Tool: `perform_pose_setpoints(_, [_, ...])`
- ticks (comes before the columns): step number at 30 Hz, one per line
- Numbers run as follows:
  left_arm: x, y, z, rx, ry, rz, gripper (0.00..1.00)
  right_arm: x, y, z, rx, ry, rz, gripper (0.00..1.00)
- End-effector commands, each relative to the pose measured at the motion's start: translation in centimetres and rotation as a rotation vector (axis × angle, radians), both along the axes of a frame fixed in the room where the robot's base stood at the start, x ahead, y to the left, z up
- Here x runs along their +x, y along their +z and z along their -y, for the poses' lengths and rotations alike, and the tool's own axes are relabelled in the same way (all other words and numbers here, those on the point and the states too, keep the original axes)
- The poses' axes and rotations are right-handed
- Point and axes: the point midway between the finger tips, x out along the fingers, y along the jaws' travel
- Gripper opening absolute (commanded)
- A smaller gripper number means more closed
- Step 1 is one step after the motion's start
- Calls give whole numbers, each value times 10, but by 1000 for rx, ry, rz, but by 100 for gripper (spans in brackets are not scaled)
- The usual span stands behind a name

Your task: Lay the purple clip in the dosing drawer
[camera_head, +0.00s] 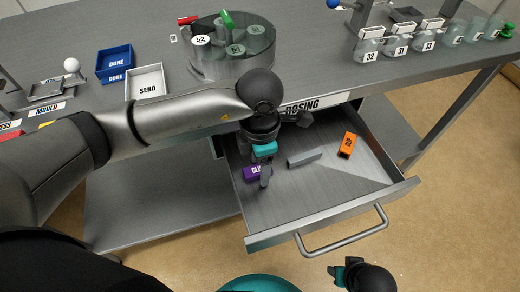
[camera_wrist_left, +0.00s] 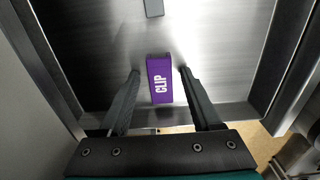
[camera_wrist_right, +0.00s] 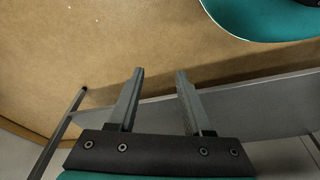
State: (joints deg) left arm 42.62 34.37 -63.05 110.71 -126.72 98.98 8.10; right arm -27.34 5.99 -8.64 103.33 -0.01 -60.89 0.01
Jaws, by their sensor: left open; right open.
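The dosing drawer (camera_head: 330,208) is pulled out below the table edge. The purple clip (camera_head: 251,174) lies on the drawer floor near its left side, partly hidden by my left gripper. My left gripper (camera_head: 265,178) is inside the drawer over the clip, pointing down. In the left wrist view the purple clip (camera_wrist_left: 160,79) lies between the two open fingers (camera_wrist_left: 158,80), with a gap on each side. My right gripper (camera_wrist_right: 158,80) is open and empty over the floor, in front of the drawer.
An orange clip (camera_head: 347,145) and a grey bar (camera_head: 304,158) also lie in the drawer. The drawer handle (camera_head: 342,235) sticks out in front. On the table stand a blue box (camera_head: 115,62), a white box (camera_head: 147,82), a round glass holder (camera_head: 232,60) and several numbered jars (camera_head: 401,44).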

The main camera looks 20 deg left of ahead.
Motion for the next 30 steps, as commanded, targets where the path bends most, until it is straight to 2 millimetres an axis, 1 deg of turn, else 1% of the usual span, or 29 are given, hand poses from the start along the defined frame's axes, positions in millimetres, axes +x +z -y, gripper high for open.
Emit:
perform_pose_setpoints(2, [0,7,0,-1,-1,2,65,-4,-5,2,-3,-1,-11,50])
perform_pose_setpoints(8, [1,37,0,0,-1,4,65,-18,-24,5,-10,2,-45,50])
perform_pose_setpoints(15, [1,70,0,-1,-1,3,65,-26,-47,14,-21,4,-44,50])
perform_pose_setpoints(21, [1,97,0,-1,-2,4,65,-35,-62,22,-30,6,-44,50])
perform_pose_setpoints(27, [1,116,0,-1,0,3,65,-42,-71,28,-35,6,-44,50])
perform_pose_setpoints(30, [0,120,0,-2,-1,1,65,-44,-74,29,-36,7,-43,50])
